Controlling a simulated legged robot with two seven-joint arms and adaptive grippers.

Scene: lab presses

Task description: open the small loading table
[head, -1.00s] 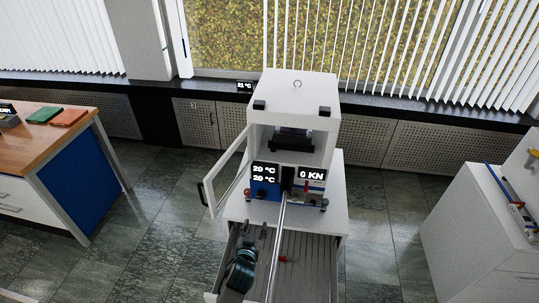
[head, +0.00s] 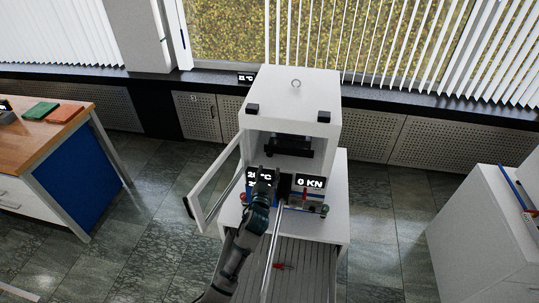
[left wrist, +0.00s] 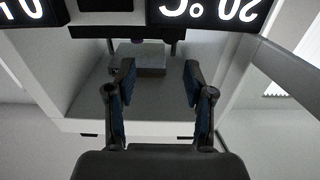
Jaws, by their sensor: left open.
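The white press (head: 292,105) stands on a white cabinet, with its front door (head: 213,185) swung open to the left. A grey grooved surface (head: 310,262) extends in front of the press; I cannot tell whether it is the small loading table. My left gripper (head: 265,178) is raised in front of the press's left display, partly covering it. In the left wrist view the gripper (left wrist: 159,80) shows open and empty, its fingers spread before the press chamber (left wrist: 140,60), with the displays upside down at the top. My right gripper is not in view.
A metal rod (head: 272,240) runs from the press front towards me, close to my left arm. A small red part (head: 281,266) shows near it. A wooden-topped bench (head: 50,120) stands left and a white cabinet (head: 480,225) right. Floor is free on both sides.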

